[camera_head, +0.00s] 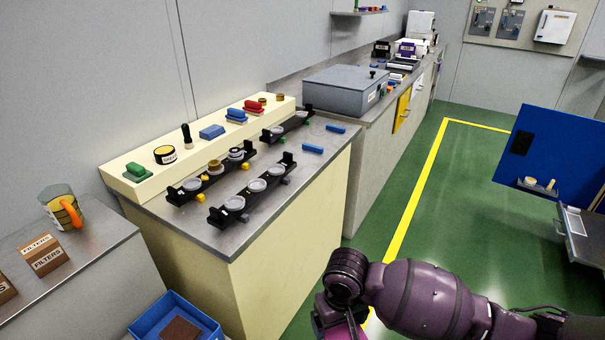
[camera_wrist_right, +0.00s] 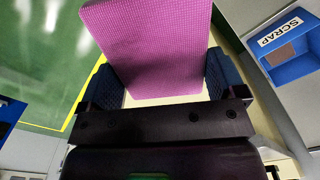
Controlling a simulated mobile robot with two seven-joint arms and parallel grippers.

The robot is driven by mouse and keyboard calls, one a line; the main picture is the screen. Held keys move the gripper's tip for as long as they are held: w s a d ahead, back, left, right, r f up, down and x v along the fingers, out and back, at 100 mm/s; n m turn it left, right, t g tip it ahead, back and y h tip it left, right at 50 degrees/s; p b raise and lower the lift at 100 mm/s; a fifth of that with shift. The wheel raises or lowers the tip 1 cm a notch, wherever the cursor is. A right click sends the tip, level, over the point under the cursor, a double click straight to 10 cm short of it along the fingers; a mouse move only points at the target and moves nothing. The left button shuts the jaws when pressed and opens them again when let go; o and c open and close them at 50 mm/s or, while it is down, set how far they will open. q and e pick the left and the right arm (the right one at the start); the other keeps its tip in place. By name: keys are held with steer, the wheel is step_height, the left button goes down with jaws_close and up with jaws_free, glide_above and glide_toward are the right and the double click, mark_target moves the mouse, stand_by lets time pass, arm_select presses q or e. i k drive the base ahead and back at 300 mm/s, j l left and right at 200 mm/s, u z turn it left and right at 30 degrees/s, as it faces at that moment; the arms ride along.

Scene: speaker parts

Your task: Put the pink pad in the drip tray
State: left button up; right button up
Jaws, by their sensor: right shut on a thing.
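The pink pad (camera_wrist_right: 150,45) is a flat, finely textured sheet held between the two fingers of my right gripper (camera_wrist_right: 163,82) in the right wrist view. In the head view my right gripper (camera_head: 338,318) is at the bottom, above the green floor, and only a sliver of the pink pad (camera_head: 359,331) shows beside it. I cannot tell for certain which thing is the drip tray. A grey metal tray-like part (camera_head: 575,222) juts out at the right edge, near the open blue door. My left gripper is not in view.
A cream bench (camera_head: 285,255) with black racks and coloured parts stands left of my right arm. A blue scrap bin (camera_wrist_right: 293,68) with a brown piece inside also shows in the head view (camera_head: 150,319). The blue door (camera_head: 555,150) stands at right. Green floor between is clear.

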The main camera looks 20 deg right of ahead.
mark_target(585, 253)
steer(key=i+l+z, duration=0.25)
steer(key=l+z, duration=0.25)
steer(key=i+l+z, duration=0.3)
steer(key=z, duration=0.2)
steer(key=i+l+z, duration=0.25)
steer(key=i+z, duration=0.2)
steer(key=i+l+z, duration=0.15)
steer(key=i+z, duration=0.3)
steer(key=i, duration=1.65)
steer(key=i+z, duration=0.3)
steer(key=i, duration=0.15)
steer(key=i+j+z, duration=0.25)
steer(key=i, duration=0.15)
steer(key=i+j+z, duration=0.15)
steer(key=i+z, duration=0.15)
steer(key=i, duration=0.15)
steer(key=i+j+z, duration=0.25)
steer(key=i+j, duration=0.1)
steer(key=i, duration=0.5)
